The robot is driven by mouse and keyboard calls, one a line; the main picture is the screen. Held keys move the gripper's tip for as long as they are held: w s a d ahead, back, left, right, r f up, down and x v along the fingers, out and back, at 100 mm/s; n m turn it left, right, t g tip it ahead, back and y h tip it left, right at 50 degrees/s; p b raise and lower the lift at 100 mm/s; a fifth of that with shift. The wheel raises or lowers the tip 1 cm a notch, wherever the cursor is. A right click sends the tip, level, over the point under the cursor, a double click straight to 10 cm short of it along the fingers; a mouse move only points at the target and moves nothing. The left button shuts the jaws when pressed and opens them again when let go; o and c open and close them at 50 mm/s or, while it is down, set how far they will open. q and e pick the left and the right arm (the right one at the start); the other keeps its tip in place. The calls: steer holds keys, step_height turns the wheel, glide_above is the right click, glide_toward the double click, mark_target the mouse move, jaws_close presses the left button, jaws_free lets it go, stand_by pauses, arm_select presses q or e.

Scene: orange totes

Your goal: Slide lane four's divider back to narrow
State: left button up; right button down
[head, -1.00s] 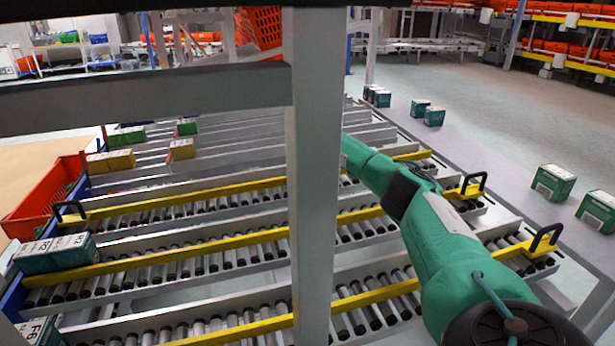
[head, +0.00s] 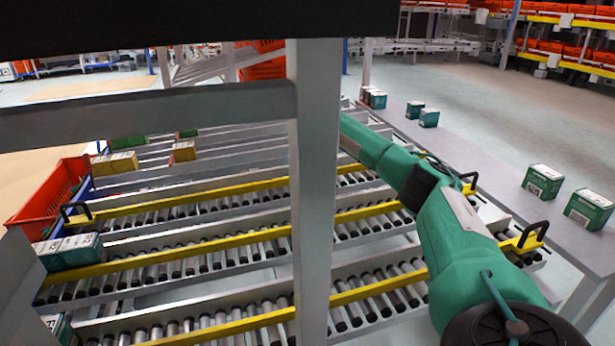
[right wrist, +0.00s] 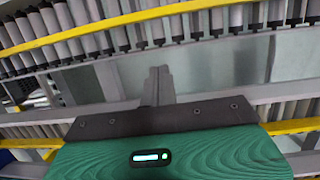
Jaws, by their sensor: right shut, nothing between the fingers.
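Several yellow dividers run across the roller lanes in the head view. One (head: 190,200) has a black handle (head: 75,213) at its left end. Another (head: 200,251) leads toward a handle (head: 470,183) on the right. A nearer one (head: 370,293) leads toward a handle (head: 532,236) at the right end. I cannot tell which is lane four's. My right arm reaches across the lanes; its gripper is hidden in the head view. In the right wrist view my right gripper (right wrist: 160,82) is shut and empty, between two yellow dividers (right wrist: 130,22). My left gripper is not in view.
A grey upright post (head: 313,190) and crossbar (head: 150,112) stand in front of the lanes. A red tote (head: 50,195) is at the left. Green-and-white boxes (head: 541,181) stand on the right ledge. White-and-green boxes (head: 72,250) sit at the lanes' left end.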

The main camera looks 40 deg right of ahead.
steer(key=shift+v, duration=1.2)
steer(key=shift+a, duration=0.1)
